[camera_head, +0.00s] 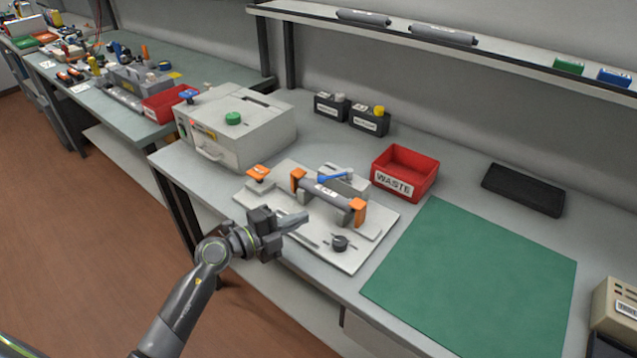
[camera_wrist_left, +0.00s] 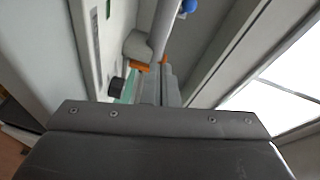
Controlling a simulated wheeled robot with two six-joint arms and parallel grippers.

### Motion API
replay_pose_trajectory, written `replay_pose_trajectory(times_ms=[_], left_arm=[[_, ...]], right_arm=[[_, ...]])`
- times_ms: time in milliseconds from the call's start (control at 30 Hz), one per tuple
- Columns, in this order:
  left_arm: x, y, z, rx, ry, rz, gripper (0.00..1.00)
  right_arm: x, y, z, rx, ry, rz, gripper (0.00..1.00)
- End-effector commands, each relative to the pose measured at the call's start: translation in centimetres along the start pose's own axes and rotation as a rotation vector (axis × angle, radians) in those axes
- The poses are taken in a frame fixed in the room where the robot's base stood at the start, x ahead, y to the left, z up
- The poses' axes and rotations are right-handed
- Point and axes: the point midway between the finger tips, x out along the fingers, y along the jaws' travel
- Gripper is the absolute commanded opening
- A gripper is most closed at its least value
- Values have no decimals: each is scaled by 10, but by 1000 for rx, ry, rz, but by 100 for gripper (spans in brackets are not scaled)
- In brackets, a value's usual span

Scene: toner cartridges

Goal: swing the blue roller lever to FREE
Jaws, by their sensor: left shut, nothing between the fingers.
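The blue roller lever (camera_head: 333,177) lies on top of the grey roller fixture, pointing left and slightly down from its pivot. The dark grey roller (camera_head: 328,194) sits between two orange clamps (camera_head: 298,178) on a pale base plate (camera_head: 349,258). The lever's blue tip (camera_wrist_left: 190,6) also shows at the top edge of the left wrist view. My left gripper (camera_head: 303,218) is shut and empty, over the front left part of the plate, apart from the lever. FREE lettering cannot be read. My right gripper does not show.
A black knob (camera_head: 340,243) stands on the plate's front. A red WASTE bin (camera_head: 404,173) is right behind the fixture, with a green mat (camera_head: 475,275) to the right.

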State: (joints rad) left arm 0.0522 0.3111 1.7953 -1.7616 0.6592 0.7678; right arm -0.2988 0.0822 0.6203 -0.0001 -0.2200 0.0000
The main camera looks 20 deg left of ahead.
Motion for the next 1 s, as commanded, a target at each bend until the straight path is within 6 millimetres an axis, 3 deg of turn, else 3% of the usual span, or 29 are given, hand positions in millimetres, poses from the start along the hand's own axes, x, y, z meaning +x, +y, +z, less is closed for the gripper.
replay_pose_trajectory(times_ms=[233,733,867,1000], left_arm=[[-12,-20,-21,-1,-124,-51,0],[-17,-26,-24,2,-167,-72,0],[-13,-26,-23,2,-167,-72,0],[4,-28,-21,1,-166,-74,0]], right_arm=[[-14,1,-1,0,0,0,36],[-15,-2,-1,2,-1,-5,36],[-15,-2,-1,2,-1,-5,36],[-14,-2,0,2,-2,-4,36]])
